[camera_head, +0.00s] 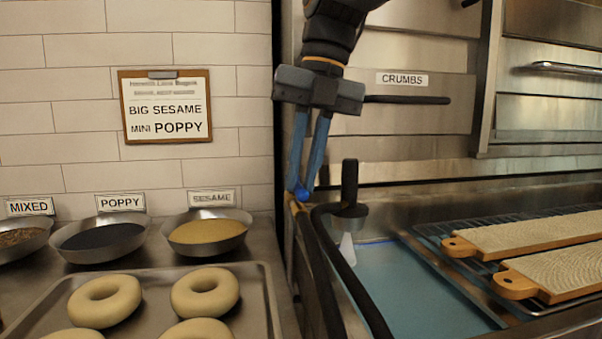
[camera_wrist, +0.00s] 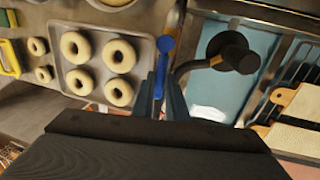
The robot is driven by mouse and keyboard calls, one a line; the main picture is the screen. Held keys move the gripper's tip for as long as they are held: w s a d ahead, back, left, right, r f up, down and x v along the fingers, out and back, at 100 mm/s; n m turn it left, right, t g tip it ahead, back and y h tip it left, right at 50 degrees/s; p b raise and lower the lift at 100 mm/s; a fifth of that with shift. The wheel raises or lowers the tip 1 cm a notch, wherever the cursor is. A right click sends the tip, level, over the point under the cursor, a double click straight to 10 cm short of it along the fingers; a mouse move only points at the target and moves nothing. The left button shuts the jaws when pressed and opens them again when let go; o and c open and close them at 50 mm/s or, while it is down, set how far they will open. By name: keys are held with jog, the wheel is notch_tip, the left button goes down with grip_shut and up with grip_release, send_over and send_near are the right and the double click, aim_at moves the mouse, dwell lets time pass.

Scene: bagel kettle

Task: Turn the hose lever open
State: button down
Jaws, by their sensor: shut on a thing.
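The hose lever is blue with a round knob (camera_head: 301,193). In the wrist view the lever (camera_wrist: 164,46) points away from me, its near part between my fingers. My gripper (camera_head: 303,184) reaches down from above and is shut on the lever; its two fingers also show in the wrist view (camera_wrist: 162,88). The fingers hide part of the lever, and its pivot is not clear. The black hose (camera_head: 327,250) curves just right of the lever, and its black nozzle (camera_head: 349,187) stands upright over the blue basin.
The blue basin (camera_head: 405,290) lies right of the lever, with wooden boards (camera_head: 515,285) on a rack beyond. A tray of bagels (camera_head: 268,300) is on the left counter, with topping bowls (camera_head: 208,237) behind it. A dark rod sticks out beside my gripper under the CRUMBS label (camera_head: 402,79).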

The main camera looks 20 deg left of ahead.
jog(key=shift+s, duration=0.1)
jog(key=c, duration=1.7)
grip_release()
jog(key=shift+c, duration=0.2)
notch_tip(320, 180, up, 8)
jog(key=d+p, duration=0.1)
jog(key=shift+w+f, duration=0.15)
jog(key=shift+w, duration=0.25)
jog(key=shift+d, duration=0.1)
